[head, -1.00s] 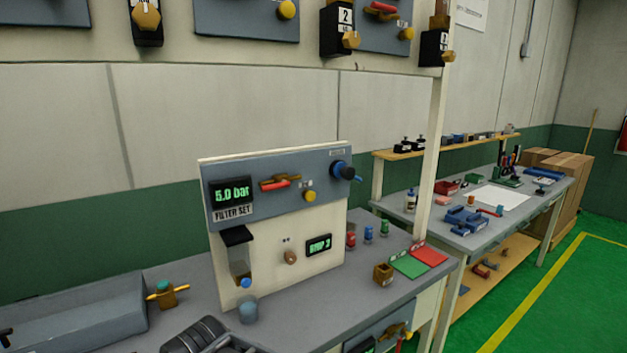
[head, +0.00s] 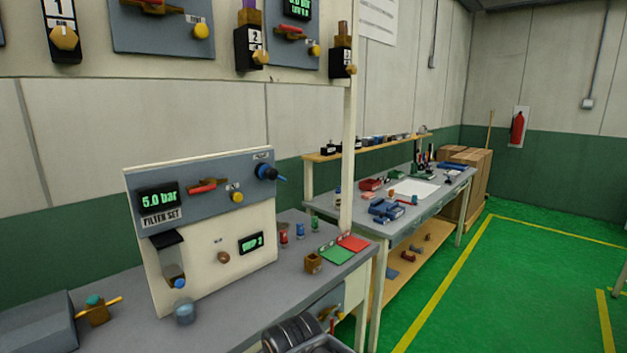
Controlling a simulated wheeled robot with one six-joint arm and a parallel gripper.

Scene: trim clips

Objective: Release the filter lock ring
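The FILTER SET unit (head: 240,240) stands on the near bench, with a grey panel across its top. Its left side has a dark recess (head: 168,241) with a clear filter bowl (head: 173,273) below. A small blue knob (head: 179,284) is at the bowl's lower end. I cannot make out the lock ring clearly. The display (head: 159,200) reads 5.0 bar, and a small screen (head: 251,243) reads STEP 2. A red-handled valve (head: 203,187), a yellow knob (head: 237,197) and a dark blue knob (head: 268,172) sit on the panel.
A translucent blue cup (head: 185,312) stands before the unit. A second bench (head: 405,220) stands beyond; green floor at right is open.

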